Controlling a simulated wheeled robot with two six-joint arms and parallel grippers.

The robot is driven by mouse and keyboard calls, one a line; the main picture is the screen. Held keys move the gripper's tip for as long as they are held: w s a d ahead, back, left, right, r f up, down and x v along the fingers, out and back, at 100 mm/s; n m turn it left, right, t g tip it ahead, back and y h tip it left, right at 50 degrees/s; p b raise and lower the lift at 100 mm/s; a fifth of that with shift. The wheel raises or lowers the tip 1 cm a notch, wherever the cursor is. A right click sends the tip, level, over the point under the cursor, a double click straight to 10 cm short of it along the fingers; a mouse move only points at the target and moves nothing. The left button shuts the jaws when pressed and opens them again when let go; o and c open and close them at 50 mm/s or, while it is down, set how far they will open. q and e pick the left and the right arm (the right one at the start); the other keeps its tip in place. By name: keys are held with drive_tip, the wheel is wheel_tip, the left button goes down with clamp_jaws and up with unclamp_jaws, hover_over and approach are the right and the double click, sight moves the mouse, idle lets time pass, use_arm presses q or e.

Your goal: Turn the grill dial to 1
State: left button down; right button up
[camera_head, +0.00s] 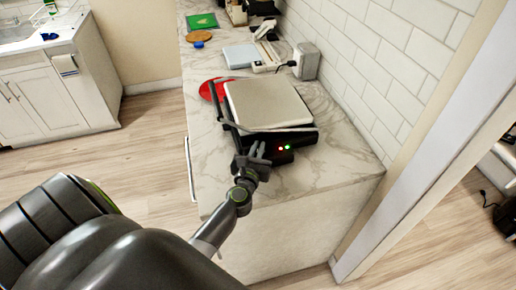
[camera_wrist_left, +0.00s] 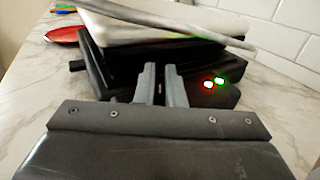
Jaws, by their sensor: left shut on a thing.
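The grill (camera_head: 270,104) is a black appliance with a pale grey lid and a long handle bar, standing on the marble counter. Its black base shows a red and a green light on the front, also seen on the grill in the left wrist view (camera_wrist_left: 225,93). My left gripper (camera_head: 252,150) is at the grill's front face, left of the lights. In the left wrist view its two grey fingers (camera_wrist_left: 160,70) are close together against the front, shut on the dial, which they mostly hide. The dial's numbers cannot be read. My right gripper is not in view.
A red plate (camera_head: 210,90) lies behind and left of the grill. A pale blue scale-like box (camera_head: 240,56) and a white appliance (camera_head: 306,61) stand further back. The tiled wall runs along the right. The counter (camera_head: 335,165) is clear at the front right.

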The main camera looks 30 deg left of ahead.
use_arm(q)
drive_tip(key=shift+n+y, duration=0.3)
drive_tip(key=shift+y, duration=0.1)
drive_tip(key=shift+d+f+n+g+y+b, duration=0.1)
drive_tip(key=shift+n+g+y+b, duration=0.4)
drive_tip(key=shift+y, duration=0.4)
drive_tip(key=shift+n+g+y+b, duration=0.4)
drive_tip(key=shift+n+g+y, duration=0.3)
drive_tip(key=shift+n+y, duration=0.15)
drive_tip(key=shift+n+g+y+b, duration=0.75)
drive_tip(key=shift+g+y+b, duration=0.05)
drive_tip(key=shift+y, duration=0.25)
drive_tip(key=shift+n+g+y+b, duration=0.45)
drive_tip(key=shift+n+g+y, duration=0.05)
drive_tip(key=shift+g, duration=0.1)
drive_tip(key=c, duration=1.5)
unclamp_jaws()
